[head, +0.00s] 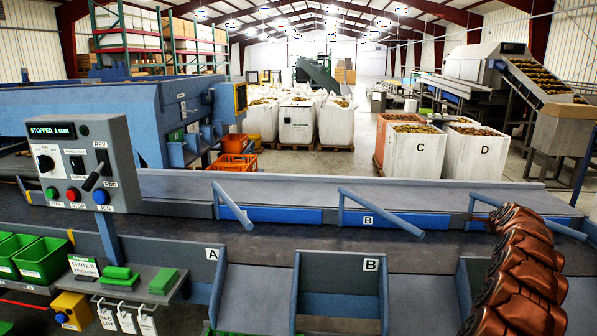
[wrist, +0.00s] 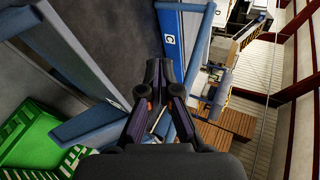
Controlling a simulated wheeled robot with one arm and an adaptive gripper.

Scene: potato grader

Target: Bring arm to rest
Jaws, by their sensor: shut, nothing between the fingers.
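My gripper (wrist: 157,74) shows in the wrist view, its two dark fingers shut together and empty. It hangs over the grey conveyor belt, with the blue side strip (wrist: 171,42) marked C close on its right.
The control panel (head: 84,165) at the left reads "STOPPED, 1 start". Blue diverter bars (head: 381,213) stand above the belt (head: 150,222). Chute dividers (head: 341,284) line the front. A green crate (wrist: 35,136) lies at the wrist view's left. Potato bags (head: 414,158) stand behind.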

